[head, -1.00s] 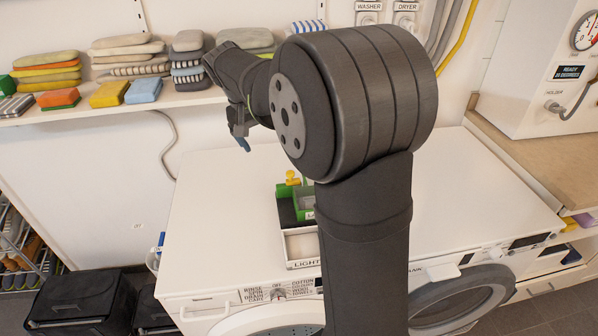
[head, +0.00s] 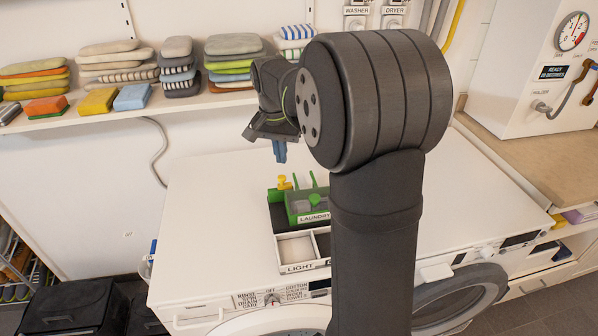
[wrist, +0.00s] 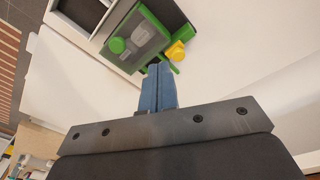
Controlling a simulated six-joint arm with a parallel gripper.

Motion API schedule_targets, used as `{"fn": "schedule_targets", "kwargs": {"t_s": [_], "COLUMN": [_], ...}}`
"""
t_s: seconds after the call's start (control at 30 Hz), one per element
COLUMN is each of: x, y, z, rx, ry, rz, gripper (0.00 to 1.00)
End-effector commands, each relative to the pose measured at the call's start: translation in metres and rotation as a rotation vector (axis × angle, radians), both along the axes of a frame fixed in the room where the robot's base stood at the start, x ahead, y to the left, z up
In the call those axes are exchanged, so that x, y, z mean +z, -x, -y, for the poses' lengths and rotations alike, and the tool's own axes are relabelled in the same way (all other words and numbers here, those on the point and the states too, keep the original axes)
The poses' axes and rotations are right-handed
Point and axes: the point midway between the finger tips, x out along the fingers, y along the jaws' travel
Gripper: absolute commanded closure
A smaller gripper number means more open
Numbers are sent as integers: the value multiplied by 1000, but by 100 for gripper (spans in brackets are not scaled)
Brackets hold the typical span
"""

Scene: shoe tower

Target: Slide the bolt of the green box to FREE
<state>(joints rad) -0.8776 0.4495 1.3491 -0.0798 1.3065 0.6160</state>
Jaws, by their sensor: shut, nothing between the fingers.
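The green box (head: 300,207) stands on the white machine top, behind a tray labelled LIGHT. It has a clear grey top, a round green knob (head: 314,200) and a LAUNDRY label on its front. A yellow piece (head: 285,183), perhaps the bolt's handle, sits at its back left; I cannot read a FREE mark. The box (wrist: 139,43) and the yellow piece (wrist: 176,51) also show in the wrist view. My gripper (head: 279,152) is shut and empty, its blue fingers pointing down above and behind the box. The fingertips (wrist: 160,68) appear close to the yellow piece in the wrist view.
The light tray (head: 296,248) is in front of the box. A wall shelf (head: 130,112) with folded cloths is behind my arm. My arm hides part of the machine top on the right. The machine top left of the box (head: 215,200) is clear.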

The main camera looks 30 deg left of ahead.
Motion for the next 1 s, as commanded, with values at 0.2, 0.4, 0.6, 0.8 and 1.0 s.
{"fn": "schedule_targets", "kwargs": {"t_s": [0.2, 0.4, 0.6, 0.8, 1.0], "x": [-22, -28, -26, -23, -22], "y": [-26, -50, -74, -85, -87], "z": [39, 69, 91, 102, 103], "rx": [-500, -952, -1296, -1453, -1473], "ry": [-158, -291, -390, -435, -440], "rz": [-231, -449, -630, -722, -734], "gripper": [100, 100, 100, 100, 100]}}
